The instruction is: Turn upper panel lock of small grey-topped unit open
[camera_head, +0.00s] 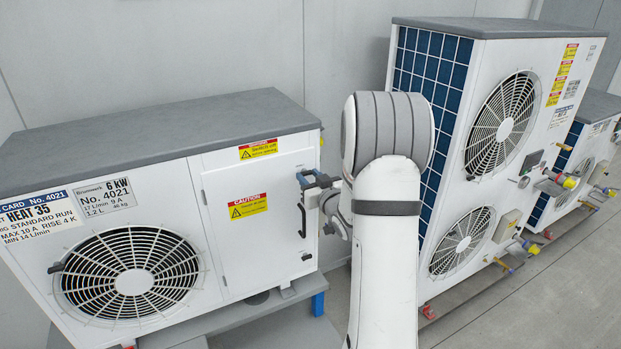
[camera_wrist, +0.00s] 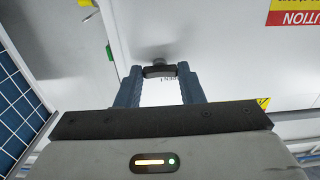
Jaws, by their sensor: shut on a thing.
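The small grey-topped unit (camera_head: 255,112) stands at the left in the head view, with a white side panel (camera_head: 262,240) that is closed. My gripper (camera_head: 306,180) is at the upper right edge of this panel. In the wrist view my gripper (camera_wrist: 159,78) has its two blue-grey fingers on either side of a small dark lock knob (camera_wrist: 160,71), the upper panel lock, and is shut on it. In the head view the fingers mostly hide the lock. A dark handle (camera_head: 302,219) sits just below on the panel.
A lower lock (camera_head: 306,257) is near the panel's bottom right corner. A fan grille (camera_head: 132,281) is on the unit's left front. A taller two-fan unit (camera_head: 510,70) stands to the right, beyond my arm. A grey wall (camera_head: 240,45) is behind.

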